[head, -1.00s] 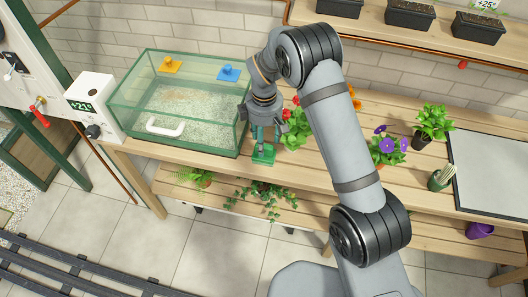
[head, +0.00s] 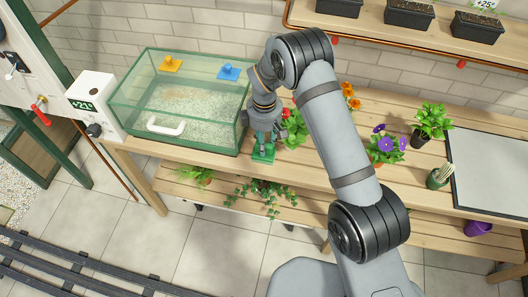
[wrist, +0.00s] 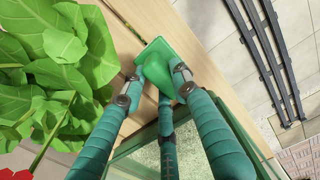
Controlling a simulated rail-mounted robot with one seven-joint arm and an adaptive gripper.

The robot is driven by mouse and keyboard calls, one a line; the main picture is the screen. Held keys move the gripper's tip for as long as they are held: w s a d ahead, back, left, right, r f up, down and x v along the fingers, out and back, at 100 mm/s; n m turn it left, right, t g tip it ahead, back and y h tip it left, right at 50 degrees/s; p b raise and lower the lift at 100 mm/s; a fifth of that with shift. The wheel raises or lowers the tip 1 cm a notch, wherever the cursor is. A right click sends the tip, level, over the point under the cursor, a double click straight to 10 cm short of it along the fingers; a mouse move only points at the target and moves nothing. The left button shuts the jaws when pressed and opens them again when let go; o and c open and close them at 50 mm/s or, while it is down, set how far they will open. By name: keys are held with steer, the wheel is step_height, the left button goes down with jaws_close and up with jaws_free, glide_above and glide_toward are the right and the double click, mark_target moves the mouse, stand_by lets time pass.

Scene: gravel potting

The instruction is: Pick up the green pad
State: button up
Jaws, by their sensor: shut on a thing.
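The green pad (head: 263,153) is at the front edge of the wooden bench, just right of the glass tank. In the wrist view the green pad (wrist: 183,42) shows as a flat square plate with a rounded knob on top. My gripper (head: 264,143) is directly above it, pointing down. In the wrist view the teal fingers of my gripper (wrist: 157,80) are shut around the knob. The pad appears to rest on the bench; I see no clear gap under it. Part of the knob is hidden by the fingers.
The glass tank (head: 125,141) with gravel stands close on the left, with a yellow pad (head: 171,65) and a blue pad (head: 229,73) at its back. A leafy plant with red flowers (head: 293,132) is close on the right. Trailing plants (head: 262,194) sit on the lower shelf.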

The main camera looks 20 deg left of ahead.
steer(key=c, duration=0.5)
steer(key=shift+r, duration=0.15)
steer(key=shift+w+r, duration=0.1)
steer(key=shift+r, duration=0.2)
step_height(320, 180, up, 2)
steer(key=shift+r+b, duration=0.2)
steer(key=shift+b, duration=0.55)
steer(key=d+r+b, duration=0.1)
steer(key=d+r, duration=0.1)
steer(key=d, duration=0.2)
steer(key=d+r+b, duration=0.1)
steer(key=d+r, duration=0.2)
steer(key=d+r+b, duration=0.1)
steer(key=d+r, duration=0.1)
steer(key=d, duration=0.2)
steer(key=shift+d+r, duration=0.35)
steer(key=shift+r, duration=0.05)
